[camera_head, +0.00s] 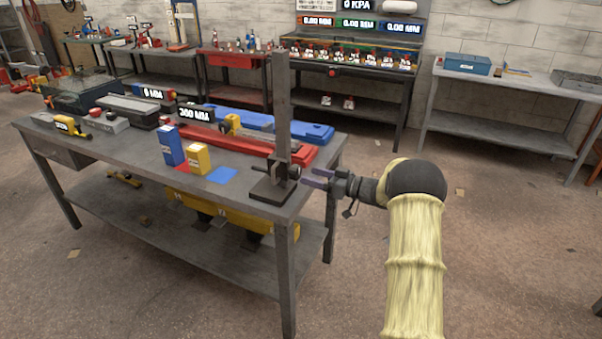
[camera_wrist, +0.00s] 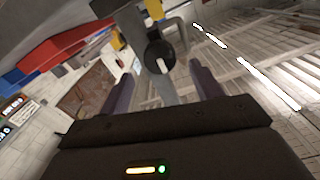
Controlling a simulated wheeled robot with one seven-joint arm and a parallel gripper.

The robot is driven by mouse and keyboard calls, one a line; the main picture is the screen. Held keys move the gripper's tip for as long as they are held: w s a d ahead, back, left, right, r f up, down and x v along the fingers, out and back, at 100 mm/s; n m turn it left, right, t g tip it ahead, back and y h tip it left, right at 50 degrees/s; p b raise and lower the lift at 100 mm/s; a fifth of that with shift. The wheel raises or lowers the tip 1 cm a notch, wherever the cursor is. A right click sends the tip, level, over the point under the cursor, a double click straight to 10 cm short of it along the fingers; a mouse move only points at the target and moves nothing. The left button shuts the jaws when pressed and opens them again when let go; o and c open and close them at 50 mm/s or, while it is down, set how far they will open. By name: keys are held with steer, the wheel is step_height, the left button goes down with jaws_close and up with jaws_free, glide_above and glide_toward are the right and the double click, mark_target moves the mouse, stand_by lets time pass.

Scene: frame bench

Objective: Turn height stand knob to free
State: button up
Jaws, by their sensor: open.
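The height stand (camera_head: 283,110) is a tall grey post on a dark square base near the right front corner of the bench. Its dark round knob (camera_head: 294,172) is low on the post, on the side facing my gripper (camera_head: 311,178). My gripper is open and reaches in from the right, a little short of the knob. In the wrist view the knob (camera_wrist: 160,57) shows a pale pointer mark and sits between and beyond the two purple-grey fingers. The fingers appear apart from it. Exact clearance is hard to tell.
The bench (camera_head: 130,160) carries a blue box (camera_head: 171,146), a yellow box (camera_head: 198,159), a blue flat square (camera_head: 222,175) and a long red piece (camera_head: 230,145) near the stand. Floor right of the bench is clear around my arm. Other benches line the wall.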

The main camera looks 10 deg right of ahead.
mark_target(299, 173)
steer(key=shift+x, duration=2.4)
steer(key=c, duration=1)
